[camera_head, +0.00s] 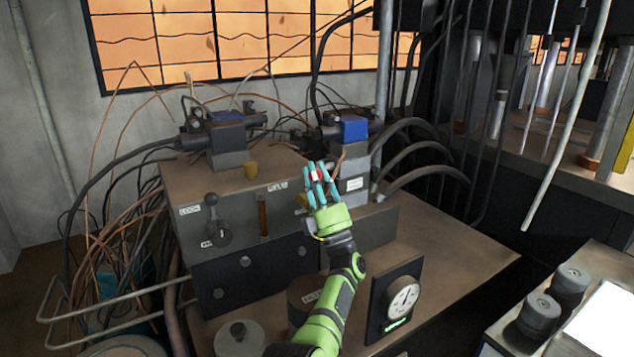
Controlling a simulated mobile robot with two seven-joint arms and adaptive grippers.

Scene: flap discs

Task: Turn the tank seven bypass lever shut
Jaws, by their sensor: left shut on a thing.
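My left gripper (318,185), with a bright green body and light blue fingers, reaches up to the front of the grey valve block (352,170) on the metal cabinet. It is shut on a small red and white part between its fingers, most likely the lever (317,175); the fingers hide much of it. I cannot tell the lever's angle, and the small labels there are too blurred to read. My right gripper is not in view.
A black knob lever (216,232) with small labels sits on the cabinet's (230,186) left front. A round white gauge (403,299) stands right of my forearm. Black hoses (425,150) curve off to the right. The brown bench top (455,268) is clear at right.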

